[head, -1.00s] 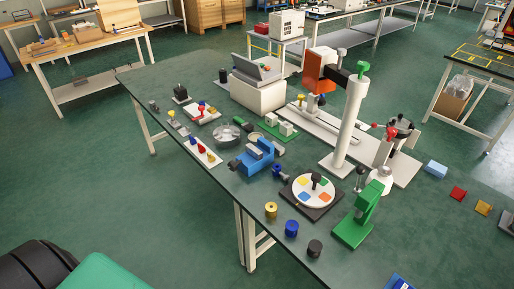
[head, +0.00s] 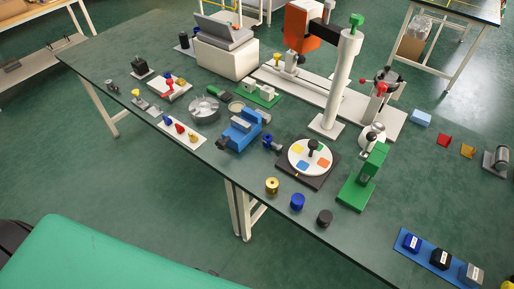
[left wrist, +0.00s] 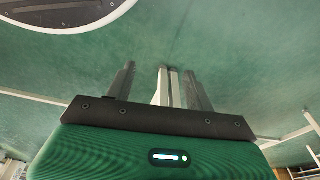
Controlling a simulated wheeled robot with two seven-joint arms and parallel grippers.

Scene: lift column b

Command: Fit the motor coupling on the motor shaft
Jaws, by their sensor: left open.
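Three short knurled cylinders stand along the near edge of the table in the head view: a gold one (head: 272,185), a blue one (head: 297,201) and a black one (head: 324,217). I cannot tell whether one is the motor coupling. A black box-shaped part (head: 140,67) with a thin stub on top, possibly the motor and its shaft, stands at the table's far left. My left gripper (left wrist: 163,88) shows in the left wrist view, its two fingers apart with nothing between them, over green floor. In the head view only a green part of my arm shows, left of the table. My right gripper is out of view.
A blue vise (head: 240,130), a disc with coloured patches (head: 311,157), a green stand (head: 363,180) and a white column (head: 338,85) crowd the middle. A blue tray (head: 405,246) with small blocks lies at the near right. The dark table (head: 250,230) has bare room near its right end.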

